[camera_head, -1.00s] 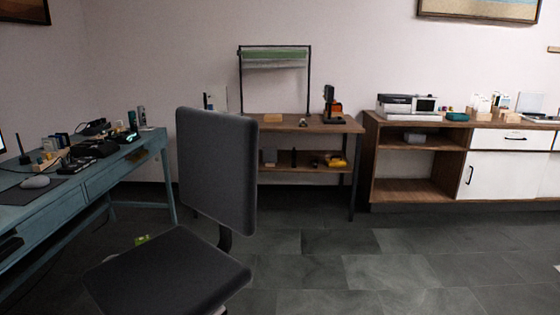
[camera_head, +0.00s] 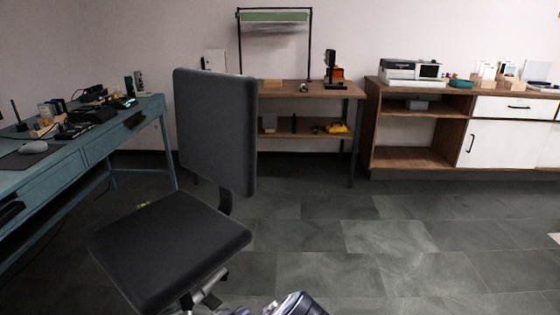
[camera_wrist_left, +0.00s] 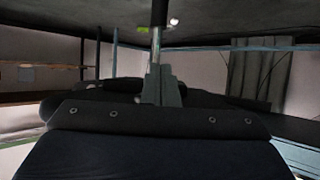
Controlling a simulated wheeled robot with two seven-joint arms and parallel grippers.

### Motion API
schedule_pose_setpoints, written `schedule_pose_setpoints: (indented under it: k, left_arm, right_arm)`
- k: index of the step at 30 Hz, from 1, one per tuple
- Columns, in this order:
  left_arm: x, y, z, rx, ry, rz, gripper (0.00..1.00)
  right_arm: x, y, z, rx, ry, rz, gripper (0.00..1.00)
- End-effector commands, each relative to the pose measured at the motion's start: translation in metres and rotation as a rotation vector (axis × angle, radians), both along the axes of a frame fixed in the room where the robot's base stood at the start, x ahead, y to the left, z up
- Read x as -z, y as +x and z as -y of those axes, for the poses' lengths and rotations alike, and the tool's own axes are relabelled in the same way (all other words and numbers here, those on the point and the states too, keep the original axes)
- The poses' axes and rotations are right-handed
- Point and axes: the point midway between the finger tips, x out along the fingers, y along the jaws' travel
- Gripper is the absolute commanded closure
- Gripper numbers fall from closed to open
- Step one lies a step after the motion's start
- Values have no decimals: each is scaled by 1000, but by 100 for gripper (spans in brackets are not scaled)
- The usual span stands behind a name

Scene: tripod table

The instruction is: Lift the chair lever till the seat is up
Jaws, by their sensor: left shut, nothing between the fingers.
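The office chair's dark grey seat (camera_head: 170,245) and its upright backrest (camera_head: 215,130) stand left of centre in the head view. In the left wrist view, which appears upside down, the chair's chrome column (camera_wrist_left: 156,45) runs just beyond my left gripper (camera_wrist_left: 161,78). Its grey fingers are shut with nothing between them. I cannot tell whether they touch the column. The lever cannot be made out. My right gripper is not in view.
A blue desk (camera_head: 90,150) with devices stands left of the chair. A wooden workbench (camera_head: 310,90) is behind it. A cabinet (camera_head: 415,158) with white fronts stands at the right. The tiled floor (camera_head: 400,245) right of the chair is clear.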

Motion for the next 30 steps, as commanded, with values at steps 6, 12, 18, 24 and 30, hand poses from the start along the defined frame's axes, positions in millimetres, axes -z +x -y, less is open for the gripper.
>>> schedule_pose_setpoints:
  k: [6, 12, 18, 24, 30]
  left_arm:
    - [-1, -13, 12, 1, 0, -1, 100]
    - [-1, -25, 24, 2, -1, -1, 100]
    - [-1, -37, 34, 1, 0, -1, 100]
    - [-1, -48, 45, 2, -1, -1, 100]
    - [-1, -60, 56, 1, 0, 0, 100]
  right_arm:
    - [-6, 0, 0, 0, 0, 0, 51]
    - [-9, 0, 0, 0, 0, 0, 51]
    - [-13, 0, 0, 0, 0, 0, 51]
    - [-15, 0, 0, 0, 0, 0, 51]
    - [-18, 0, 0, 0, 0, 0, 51]
